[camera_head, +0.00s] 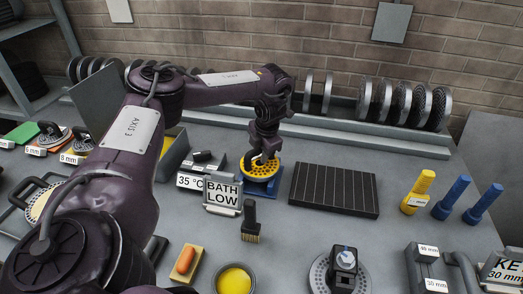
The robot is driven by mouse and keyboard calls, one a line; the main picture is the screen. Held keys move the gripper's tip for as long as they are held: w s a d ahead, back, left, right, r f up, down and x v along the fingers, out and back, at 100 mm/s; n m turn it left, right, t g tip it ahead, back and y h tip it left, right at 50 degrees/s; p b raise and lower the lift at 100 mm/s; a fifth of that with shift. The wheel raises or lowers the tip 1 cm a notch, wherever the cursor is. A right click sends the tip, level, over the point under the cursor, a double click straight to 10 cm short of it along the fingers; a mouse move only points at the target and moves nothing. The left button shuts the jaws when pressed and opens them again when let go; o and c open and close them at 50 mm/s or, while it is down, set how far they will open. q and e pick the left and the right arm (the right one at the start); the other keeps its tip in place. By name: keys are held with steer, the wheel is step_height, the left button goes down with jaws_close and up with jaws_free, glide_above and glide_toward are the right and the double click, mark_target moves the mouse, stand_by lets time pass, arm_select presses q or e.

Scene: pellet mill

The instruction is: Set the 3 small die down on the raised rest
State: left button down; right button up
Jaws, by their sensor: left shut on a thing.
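My left gripper (262,160) reaches down at the centre, beside the BATH LOW sign (222,194). It is shut on a yellow round plate with holes (257,173), which appears to be the small die. The fingers hide part of the plate. A blue round part (261,188) shows under its front edge; I cannot tell whether the two touch. No die label is readable there. I cannot single out the raised rest for certain. My right gripper is not in view.
A dark ribbed mat (334,191) lies right of the gripper. Yellow (418,191) and blue (452,198) handled tools stand at right. Several ringed dies (403,104) line the back.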

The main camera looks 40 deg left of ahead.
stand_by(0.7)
arm_select(q)
steer(key=c, duration=1.2)
jaws_free()
steer(key=shift+s+d, duration=0.1)
steer(key=shift+o, duration=0.6)
steer(key=shift+s+f, duration=0.1)
steer(key=shift+f, duration=0.05)
steer(key=o, duration=0.9)
steer(key=shift+o, duration=0.9)
steer(key=shift+s+d, duration=0.1)
